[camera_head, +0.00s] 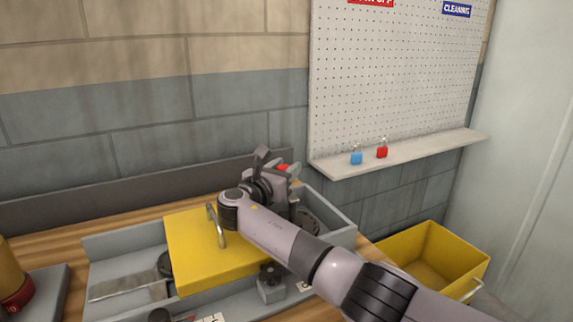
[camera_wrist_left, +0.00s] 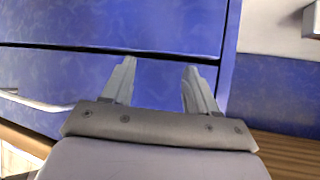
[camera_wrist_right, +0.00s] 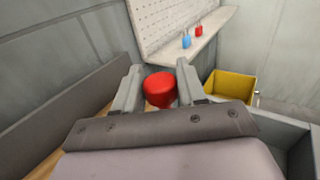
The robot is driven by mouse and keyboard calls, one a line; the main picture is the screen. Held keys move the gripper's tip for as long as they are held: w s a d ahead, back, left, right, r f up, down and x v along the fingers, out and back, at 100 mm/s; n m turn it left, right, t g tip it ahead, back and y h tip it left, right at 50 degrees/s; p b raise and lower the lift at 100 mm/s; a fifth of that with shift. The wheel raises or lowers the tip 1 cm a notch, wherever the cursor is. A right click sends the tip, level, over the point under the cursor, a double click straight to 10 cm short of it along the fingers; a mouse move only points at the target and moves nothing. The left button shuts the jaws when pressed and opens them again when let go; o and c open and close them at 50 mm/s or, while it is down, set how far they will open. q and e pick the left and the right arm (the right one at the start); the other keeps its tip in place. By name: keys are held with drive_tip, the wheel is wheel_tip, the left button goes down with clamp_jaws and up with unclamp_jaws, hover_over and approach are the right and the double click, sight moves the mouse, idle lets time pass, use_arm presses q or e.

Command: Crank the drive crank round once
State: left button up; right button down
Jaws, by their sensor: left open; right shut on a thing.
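A red knob (camera_wrist_right: 160,90), which looks like the grip of the drive crank, sits between the fingers of my right gripper (camera_wrist_right: 159,70) in the right wrist view. That gripper is shut on it. In the head view a little of the red knob (camera_head: 283,167) shows beside my right gripper (camera_head: 280,174), at the back of the grey machine tray. The crank's arm and hub are hidden behind my wrist and fingers. My left gripper (camera_wrist_left: 159,72) is open and empty in front of blue panels, and it is outside the head view.
A yellow cover (camera_head: 185,238) with a metal handle (camera_head: 216,225) lies over the grey tray (camera_head: 125,242). A yellow bin (camera_head: 440,258) stands at right. Blue (camera_head: 357,158) and red (camera_head: 382,152) padlocks stand on the pegboard ledge (camera_head: 430,150).

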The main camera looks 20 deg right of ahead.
sight(287, 167)
drive_tip(key=shift+s+d+f+g+h, duration=0.1)
drive_tip(key=shift+d+f+g+h, duration=0.1)
drive_tip(key=shift+d+g+h, duration=0.1)
drive_tip(key=c, duration=0.8)
unclamp_jaws()
drive_tip(key=shift+s, duration=0.1)
drive_tip(key=shift+r, duration=0.1)
wheel_tip(287, 167, up, 20)
